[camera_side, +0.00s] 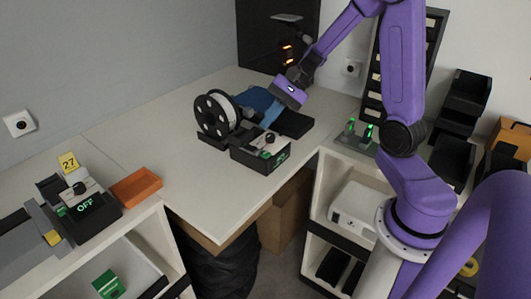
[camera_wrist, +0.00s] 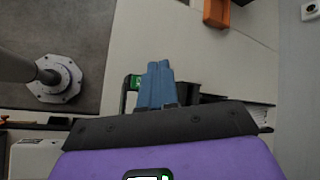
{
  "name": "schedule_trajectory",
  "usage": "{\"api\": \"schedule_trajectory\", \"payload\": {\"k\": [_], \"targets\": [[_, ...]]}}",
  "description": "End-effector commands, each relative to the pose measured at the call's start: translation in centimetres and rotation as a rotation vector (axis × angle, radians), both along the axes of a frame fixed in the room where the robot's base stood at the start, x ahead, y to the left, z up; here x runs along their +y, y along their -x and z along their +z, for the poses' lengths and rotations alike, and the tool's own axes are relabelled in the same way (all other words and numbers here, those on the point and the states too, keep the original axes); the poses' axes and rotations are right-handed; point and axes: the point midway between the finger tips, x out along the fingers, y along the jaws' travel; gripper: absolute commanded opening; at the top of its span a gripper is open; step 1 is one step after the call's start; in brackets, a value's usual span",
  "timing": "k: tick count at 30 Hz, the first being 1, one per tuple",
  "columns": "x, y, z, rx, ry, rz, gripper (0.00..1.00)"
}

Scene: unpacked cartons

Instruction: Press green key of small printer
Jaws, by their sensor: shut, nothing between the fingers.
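A small black machine (camera_side: 262,152) with a pale top panel, a dark knob and a lit green mark on its front stands near the table's front edge in the side view. I cannot tell for sure that it is the small printer, and no separate green key can be made out. My gripper (camera_side: 268,122) is shut and empty, its blue fingers pointing down just behind and above this machine; contact cannot be told. In the wrist view my blue fingers (camera_wrist: 158,66) are together, and a black part with a green patch (camera_wrist: 135,83) shows just left of them.
A white spool on a black holder (camera_side: 215,118) stands left of my gripper. Another black machine showing OFF (camera_side: 88,205) and an orange tray (camera_side: 136,186) are at the left. A shelf with green-lit items (camera_side: 366,132) is at the right.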

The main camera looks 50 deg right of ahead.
Motion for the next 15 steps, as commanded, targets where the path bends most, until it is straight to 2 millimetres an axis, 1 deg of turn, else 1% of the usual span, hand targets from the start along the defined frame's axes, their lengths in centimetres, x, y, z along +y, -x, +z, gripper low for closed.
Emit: {"api": "schedule_trajectory", "payload": {"k": [1, 9, 15], "targets": [[0.0, 0.0, -0.8, 0.005, -0.002, -0.001, 0.00], [0.0, 0.0, -4.1, 0.004, -0.001, -0.001, 0.00], [0.0, 0.0, -5.7, 0.001, 0.000, -0.001, 0.00]]}}
